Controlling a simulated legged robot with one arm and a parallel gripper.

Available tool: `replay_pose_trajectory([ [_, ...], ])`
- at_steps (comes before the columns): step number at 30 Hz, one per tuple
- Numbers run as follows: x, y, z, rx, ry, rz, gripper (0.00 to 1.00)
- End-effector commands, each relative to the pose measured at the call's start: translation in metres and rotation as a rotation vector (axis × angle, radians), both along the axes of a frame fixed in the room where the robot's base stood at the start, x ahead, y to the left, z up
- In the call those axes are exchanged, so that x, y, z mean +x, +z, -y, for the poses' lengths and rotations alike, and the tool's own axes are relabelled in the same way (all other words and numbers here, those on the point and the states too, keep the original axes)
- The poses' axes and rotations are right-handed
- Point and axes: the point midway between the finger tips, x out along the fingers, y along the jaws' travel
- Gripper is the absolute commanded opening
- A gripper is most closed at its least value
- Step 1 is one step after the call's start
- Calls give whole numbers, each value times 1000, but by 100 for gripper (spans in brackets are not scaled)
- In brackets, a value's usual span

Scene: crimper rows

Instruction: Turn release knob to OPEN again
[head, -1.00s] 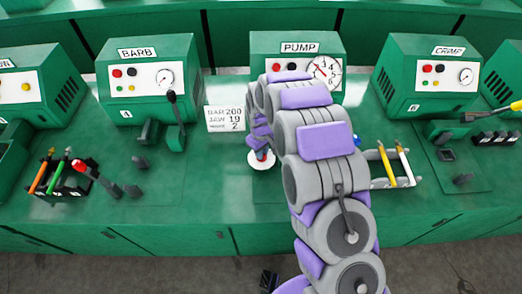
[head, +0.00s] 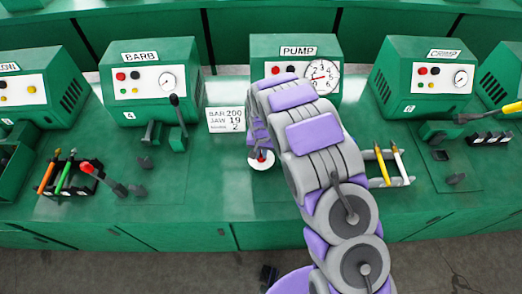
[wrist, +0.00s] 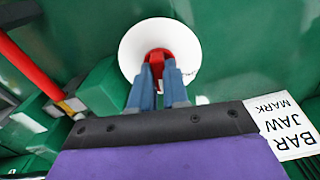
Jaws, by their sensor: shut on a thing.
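The red release knob (wrist: 158,56) sits in the middle of a round white plate (wrist: 132,48) on the green bench. In the head view the white plate (head: 255,166) shows in front of the PUMP unit (head: 264,65), with a bit of red above it. My gripper (wrist: 159,74) has its two blue-grey fingers on either side of the knob's red grip, shut on it. The fingers hide the plate's near part, and small marks at its right edge are unreadable. The PUMP gauge (head: 322,77) shows a needle pointing roughly left.
A white card (head: 226,120) reading BAR 200, JAW 19 stands left of my arm. Another pen rack (head: 398,181) is to the right. The BARB unit (head: 148,80) stands behind.

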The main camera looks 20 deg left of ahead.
Motion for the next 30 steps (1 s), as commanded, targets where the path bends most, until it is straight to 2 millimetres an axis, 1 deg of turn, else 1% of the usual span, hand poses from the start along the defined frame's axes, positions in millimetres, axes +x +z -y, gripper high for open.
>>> replay_pose_trajectory([
  [9, 1, 1, -1, 1, -293, 3, 0],
  [15, 1, 1, -2, 1, -445, 3, 0],
  [24, 1, 1, -2, 3, -593, 3, 0],
  [30, 1, 1, -3, 2, -630, 4, 0],
])
